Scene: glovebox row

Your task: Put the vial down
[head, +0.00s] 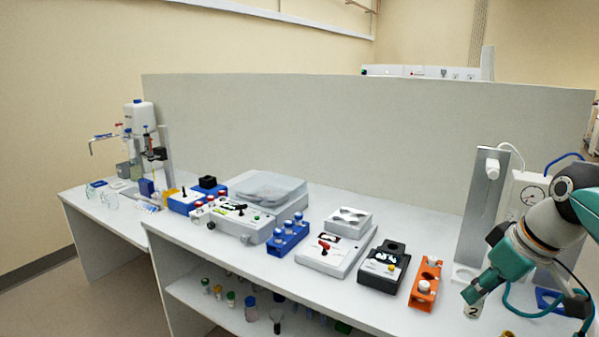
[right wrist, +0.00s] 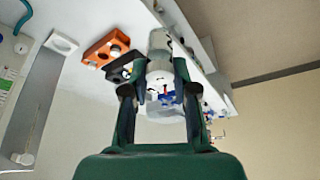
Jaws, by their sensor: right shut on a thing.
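My right gripper (head: 477,295) points down near the front edge of the bench at the right. It is shut on a vial (head: 473,311) marked "2", of which only the lower part shows below the fingers. In the right wrist view, the pale vial (right wrist: 159,68) sits between the two fingers. The vial is close to the bench top; I cannot tell whether it touches. An orange rack (head: 418,299) with white-capped vials stands just left of the gripper. My left gripper is not in view.
Left of the orange rack are a black device (head: 376,276), a white device (head: 324,262) and a blue rack (head: 276,247). A grey stand (head: 484,200) and a gauge box (head: 527,190) stand behind my right arm. A shelf (head: 200,303) below holds several bottles.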

